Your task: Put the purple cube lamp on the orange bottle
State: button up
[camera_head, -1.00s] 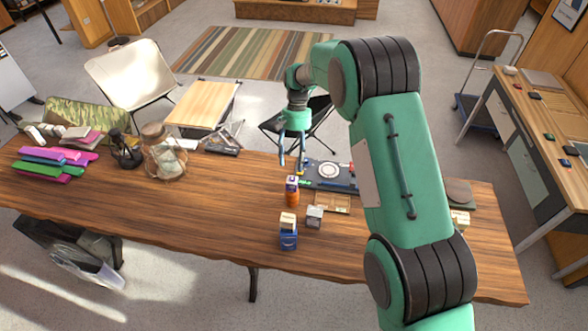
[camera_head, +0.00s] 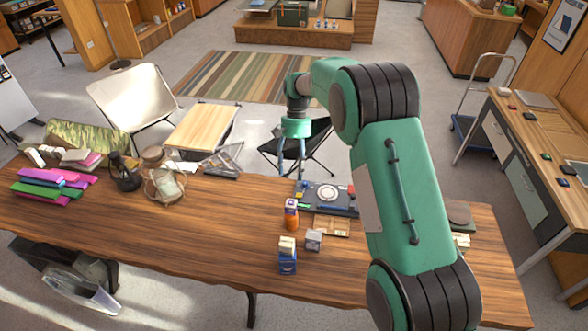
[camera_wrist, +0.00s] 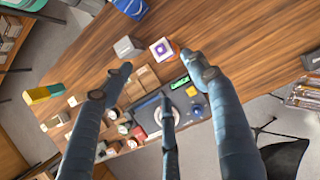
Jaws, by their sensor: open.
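The purple cube lamp (camera_head: 291,204), a small cube with white and purple faces, sits on top of the orange bottle (camera_head: 291,221), which stands upright on the wooden table. In the wrist view, the cube lamp (camera_wrist: 162,50) is seen from above and hides nearly all of the bottle. My gripper (camera_head: 291,172) is open and empty. It hangs above and beyond the stack, pointing down, apart from the lamp. In the wrist view my gripper's fingers (camera_wrist: 157,63) are spread wide, with the lamp showing between their tips.
A grey cube (camera_head: 314,238) and a blue container (camera_head: 287,265) with a cream cube on top (camera_head: 287,244) stand in front. A dark board (camera_head: 327,196) and a wooden tray (camera_head: 332,226) lie close to the bottle. The table's left-centre (camera_head: 200,235) is clear.

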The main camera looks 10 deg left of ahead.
dwell(0.4)
jog(key=s+d+r+t, duration=0.2)
jog(key=s+d+r, duration=0.3)
jog(key=d+r, duration=0.3)
jog(key=s+d+r+t+y, duration=0.1)
jog(key=s+d+r, duration=0.35)
jog(key=r, duration=0.45)
jog(key=s+d+r+t, duration=0.2)
jog(key=s+d+r, duration=0.2)
jog(key=d+r, duration=0.45)
jog(key=s+d+r+m+t, duration=0.1)
jog(key=s+d+r, duration=0.25)
jog(key=s, duration=0.35)
jog(key=s+d+r+t, duration=0.1)
jog(key=s+d+r, duration=0.1)
jog(key=s+d, duration=0.35)
jog(key=s+d+f+t, duration=0.1)
jog(key=s+d+f, duration=0.1)
jog(key=s, duration=0.5)
jog(key=s+d+f+t, duration=0.1)
jog(key=s+d+t, duration=0.1)
jog(key=s, duration=0.6)
jog(key=shift+s+d+f+h, duration=0.25)
jog(key=shift+d+f+h, duration=0.1)
jog(key=shift+d, duration=0.1)
notch_tip(320, 180, down, 5)
jog(key=b, duration=0.4)
jog(key=shift+r+b, duration=0.1)
jog(key=shift+b, duration=0.3)
